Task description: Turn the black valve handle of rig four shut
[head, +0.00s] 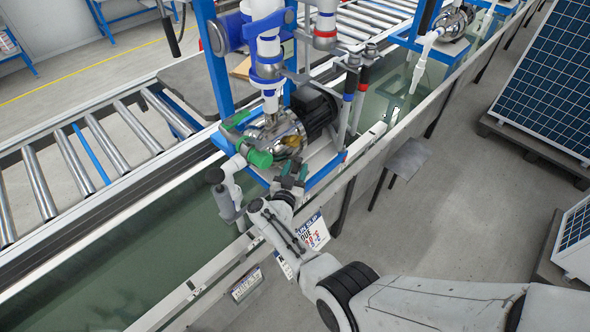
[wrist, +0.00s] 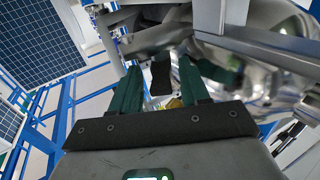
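My gripper (head: 290,176) reaches to the front edge of the pump rig, just below the shiny steel pump (head: 276,136) with its black motor. In the wrist view its two dark green fingers (wrist: 159,74) stand apart. A black, flat piece (wrist: 160,80), likely the valve handle, shows in the gap between them, with clear space to each finger. I cannot tell how deep it lies between the fingertips. In the head view the gripper hides this handle. The rig's number cannot be read for sure.
Green fittings (head: 258,158) and a grey-white pipe elbow (head: 228,188) sit left of my gripper. A blue frame post (head: 213,62) rises behind. A water trough (head: 120,250) runs below the rig. A small grey stool (head: 408,157) stands to the right, with open floor around it.

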